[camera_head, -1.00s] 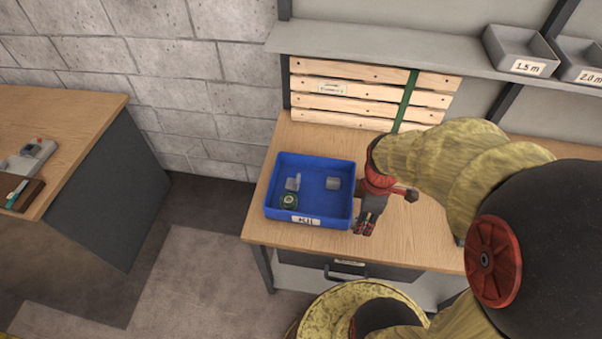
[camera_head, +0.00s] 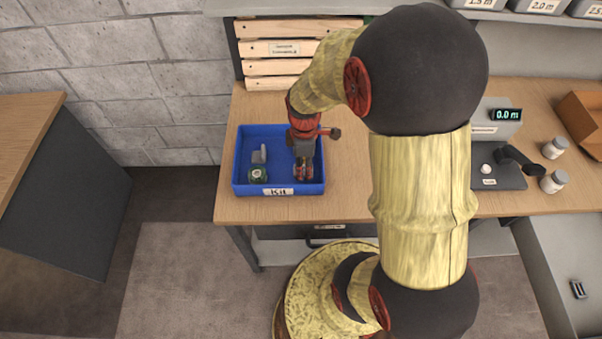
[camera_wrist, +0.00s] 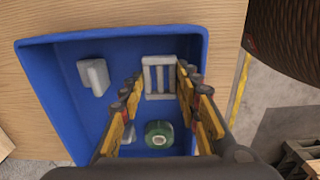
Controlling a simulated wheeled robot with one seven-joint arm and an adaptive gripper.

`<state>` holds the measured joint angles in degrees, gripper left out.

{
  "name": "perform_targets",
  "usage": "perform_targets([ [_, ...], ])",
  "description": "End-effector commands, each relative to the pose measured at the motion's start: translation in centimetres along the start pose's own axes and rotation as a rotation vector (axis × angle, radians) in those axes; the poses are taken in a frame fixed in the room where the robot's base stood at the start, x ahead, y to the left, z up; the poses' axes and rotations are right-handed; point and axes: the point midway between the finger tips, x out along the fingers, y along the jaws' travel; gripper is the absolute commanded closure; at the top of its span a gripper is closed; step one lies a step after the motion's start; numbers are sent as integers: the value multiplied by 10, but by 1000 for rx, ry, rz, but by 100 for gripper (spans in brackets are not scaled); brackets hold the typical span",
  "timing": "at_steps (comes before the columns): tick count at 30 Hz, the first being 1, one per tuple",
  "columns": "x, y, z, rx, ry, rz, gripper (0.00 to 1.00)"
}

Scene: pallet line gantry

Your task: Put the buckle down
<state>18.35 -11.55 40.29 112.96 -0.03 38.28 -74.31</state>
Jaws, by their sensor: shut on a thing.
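My gripper (camera_head: 304,174) is over the right part of the blue kit tray (camera_head: 240,182), pointing down. In the wrist view, a grey slotted buckle (camera_wrist: 160,77) sits between the fingertips, which are shut on it. Blue tray floor shows around the buckle; I cannot tell whether it touches the floor. The head view does not show the buckle clearly because the gripper covers it.
In the tray are a green roll (camera_head: 258,174), an upright grey piece (camera_head: 260,154) and another grey piece (camera_wrist: 93,77), left of the buckle in the wrist view. Wooden slats (camera_head: 275,50) stand behind. A scale (camera_head: 495,176) and jars stand right.

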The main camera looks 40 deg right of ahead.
Motion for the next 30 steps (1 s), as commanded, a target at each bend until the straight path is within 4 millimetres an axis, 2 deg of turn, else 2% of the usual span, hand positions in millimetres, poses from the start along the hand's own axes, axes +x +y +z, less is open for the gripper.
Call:
perform_targets([
  [5, 9, 5, -5, 0, 0, 0, 94],
  [12, 41, 8, -7, 1, 0, -1, 94],
  [25, 46, 8, -7, 0, 0, 0, 94],
  [26, 46, 8, -7, 0, 0, 0, 66],
  [30, 46, 8, -7, 0, 0, 0, 58],
])
